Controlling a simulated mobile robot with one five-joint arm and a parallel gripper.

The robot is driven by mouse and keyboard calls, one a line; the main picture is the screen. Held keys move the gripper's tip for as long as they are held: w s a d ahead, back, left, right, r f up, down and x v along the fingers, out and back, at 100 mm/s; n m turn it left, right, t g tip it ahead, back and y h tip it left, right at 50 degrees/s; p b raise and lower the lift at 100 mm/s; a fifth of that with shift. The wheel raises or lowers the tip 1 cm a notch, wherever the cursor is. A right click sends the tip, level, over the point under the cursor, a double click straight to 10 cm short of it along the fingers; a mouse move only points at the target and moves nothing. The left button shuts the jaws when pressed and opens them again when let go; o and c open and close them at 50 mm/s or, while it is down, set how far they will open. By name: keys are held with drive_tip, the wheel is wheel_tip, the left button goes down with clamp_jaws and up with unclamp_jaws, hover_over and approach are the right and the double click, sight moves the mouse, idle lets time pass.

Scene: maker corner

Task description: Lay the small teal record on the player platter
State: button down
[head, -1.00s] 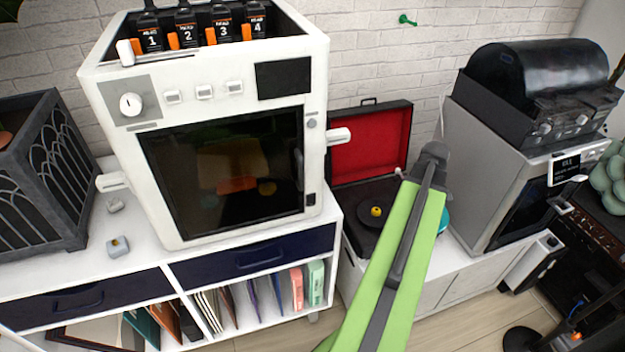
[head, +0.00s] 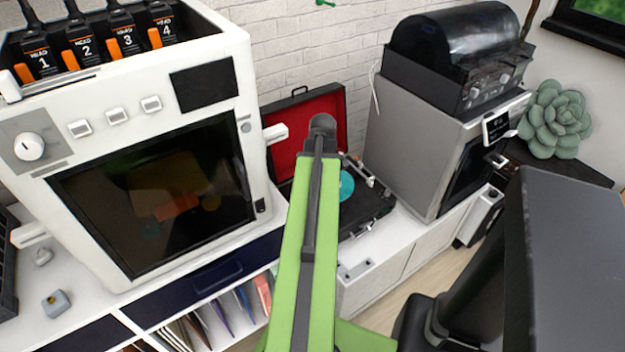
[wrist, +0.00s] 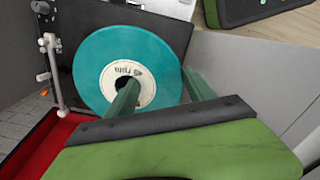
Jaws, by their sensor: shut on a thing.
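The teal record (wrist: 160,50), with a cream "45 rpm" label, is in my gripper (wrist: 163,88). One finger is at the label's centre hole, the other at the record's outer edge. In the head view the record (head: 347,185) shows partly to the right of my arm, over the black deck of the record player (head: 372,212). The player's red-lined lid (head: 285,145) stands open behind. The record covers the platter, and I cannot tell whether they touch. The tonearm (wrist: 52,75) is clear of the record's edge. In the head view my arm hides my fingertips.
A large white machine (head: 150,180) stands close on the left of the player. A grey cabinet machine (head: 415,150) with a black domed unit (head: 465,50) stands close on its right. A succulent (head: 553,120) is at the far right. A white counter strip lies in front of the player.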

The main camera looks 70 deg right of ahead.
drive_tip(key=shift+f+b, duration=3.15)
drive_tip(key=shift+f, duration=0.2)
drive_tip(key=shift+f, duration=0.15)
drive_tip(key=shift+c, duration=1.4)
unclamp_jaws()
wheel_tip(320, 180, up, 17)
drive_tip(key=p, duration=1.7)
drive_tip(key=shift+r, duration=0.2)
drive_tip(key=shift+s, duration=0.15)
